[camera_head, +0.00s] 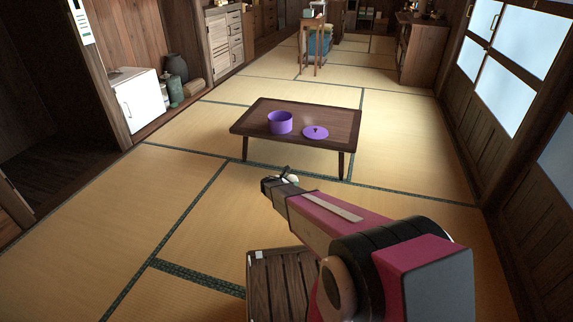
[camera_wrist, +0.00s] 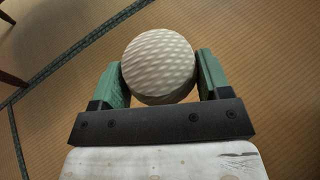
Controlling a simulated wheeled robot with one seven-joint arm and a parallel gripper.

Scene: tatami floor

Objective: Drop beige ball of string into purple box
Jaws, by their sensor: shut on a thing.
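The beige ball of string (camera_wrist: 158,66) is held between the two green fingers of my gripper (camera_wrist: 162,80) in the wrist view, with tatami floor below it. In the head view my gripper (camera_head: 287,175) is in front of the low table, and the ball is mostly hidden there. The purple box (camera_head: 280,123) is round and stands upright and open on the table, left of its middle. Its purple lid (camera_head: 315,132) lies flat on the table to the right of the box, apart from it.
The low dark wooden table (camera_head: 338,118) stands on the tatami ahead of my gripper. A slatted wooden surface (camera_head: 281,285) is near the bottom. A white cabinet (camera_head: 141,100) and dark vases stand at the left wall. The floor around the table is clear.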

